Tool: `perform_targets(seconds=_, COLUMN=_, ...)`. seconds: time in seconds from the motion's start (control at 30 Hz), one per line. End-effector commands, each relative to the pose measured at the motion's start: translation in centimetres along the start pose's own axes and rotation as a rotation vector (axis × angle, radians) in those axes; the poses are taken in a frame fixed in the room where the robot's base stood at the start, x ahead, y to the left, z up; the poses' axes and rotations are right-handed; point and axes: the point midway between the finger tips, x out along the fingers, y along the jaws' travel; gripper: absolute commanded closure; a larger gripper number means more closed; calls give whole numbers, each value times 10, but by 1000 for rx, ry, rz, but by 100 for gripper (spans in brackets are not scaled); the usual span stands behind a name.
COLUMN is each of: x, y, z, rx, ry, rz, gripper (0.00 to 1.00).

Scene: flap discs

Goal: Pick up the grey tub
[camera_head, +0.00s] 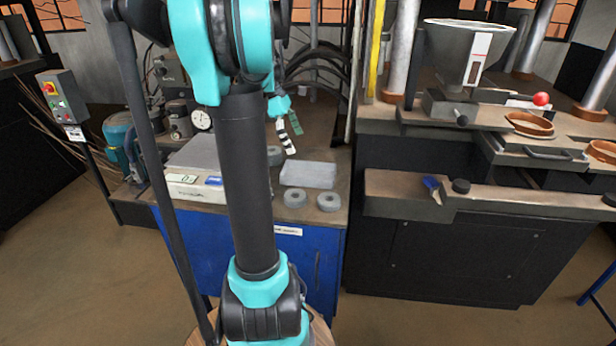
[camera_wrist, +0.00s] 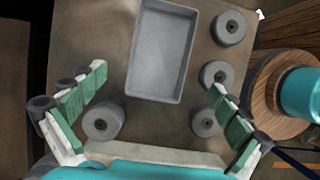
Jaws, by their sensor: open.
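The grey tub (camera_head: 308,174) is a shallow, open rectangular tray on the brown top of the blue bench, among grey discs. In the wrist view the tub (camera_wrist: 160,50) looks empty and its far end reaches the top edge. My gripper (camera_wrist: 157,80) is open, with its two green-and-white fingers spread wide and nothing between them. The fingers look apart from the tub.
Grey discs with centre holes (camera_head: 295,198) lie in front of the tub; several show in the wrist view (camera_wrist: 216,76), close to its right side. A white scale (camera_head: 195,187) stands left of the tub. A black machine bench (camera_head: 450,240) rises at the right.

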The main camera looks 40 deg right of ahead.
Motion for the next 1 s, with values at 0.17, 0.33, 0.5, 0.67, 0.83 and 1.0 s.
perform_targets(seconds=0.17, x=35, y=0, z=0, rx=2, ry=1, rz=1, gripper=0)
perform_targets(seconds=0.33, x=55, y=0, z=0, rx=1, ry=1, rz=1, gripper=0)
perform_targets(seconds=0.5, x=64, y=0, z=0, rx=1, ry=1, rz=1, gripper=0)
perform_targets(seconds=0.67, x=86, y=-1, z=1, rx=3, ry=1, rz=0, gripper=0)
perform_targets(seconds=0.83, x=106, y=-1, z=1, rx=1, ry=1, rz=1, gripper=0)
perform_targets(seconds=1.0, x=112, y=-1, z=1, rx=1, ry=1, rz=2, gripper=0)
